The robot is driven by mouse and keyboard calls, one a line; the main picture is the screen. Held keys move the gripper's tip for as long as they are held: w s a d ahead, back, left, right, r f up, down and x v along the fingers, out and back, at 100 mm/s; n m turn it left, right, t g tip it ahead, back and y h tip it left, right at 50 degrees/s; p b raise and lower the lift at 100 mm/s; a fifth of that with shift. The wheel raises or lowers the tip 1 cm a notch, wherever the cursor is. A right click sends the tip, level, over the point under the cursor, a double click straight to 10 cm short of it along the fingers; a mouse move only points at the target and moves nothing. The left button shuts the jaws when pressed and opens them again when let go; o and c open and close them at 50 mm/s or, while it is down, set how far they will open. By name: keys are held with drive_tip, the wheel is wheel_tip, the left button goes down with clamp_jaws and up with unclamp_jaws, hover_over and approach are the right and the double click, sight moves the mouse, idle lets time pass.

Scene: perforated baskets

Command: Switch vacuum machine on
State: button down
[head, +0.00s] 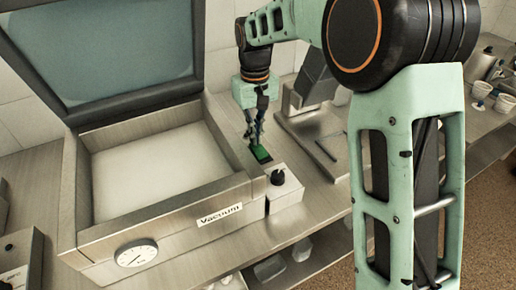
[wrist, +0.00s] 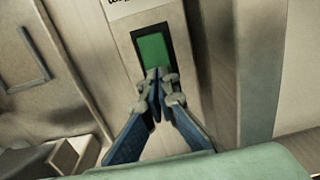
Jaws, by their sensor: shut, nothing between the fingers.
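The vacuum machine (head: 228,190) stands on the counter at the left of the head view, with a "Vacuum" label (head: 220,214) on its front. Its lid (head: 100,45) is raised. A green rectangular switch (head: 261,154) in a dark frame is on the machine's right side panel; it also shows in the wrist view (wrist: 153,57). My gripper (head: 254,142) is shut and empty, pointing down at the switch. In the wrist view the closed fingertips (wrist: 158,76) overlap the lower part of the green switch. I cannot tell whether they touch it.
A black knob (head: 278,177) sits in front of the switch, close to my gripper. A round gauge (head: 136,254) is on the machine's front left. A metal device (head: 315,90) stands behind on the right. Cups (head: 483,90) stand on the far right counter.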

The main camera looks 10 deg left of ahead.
drive_tip(key=shift+f+b, duration=0.3)
drive_tip(key=shift+f, duration=0.25)
drive_tip(key=shift+r, duration=0.1)
wheel_tip(320, 180, up, 7)
drive_tip(key=p, duration=0.6)
idle(0.7)
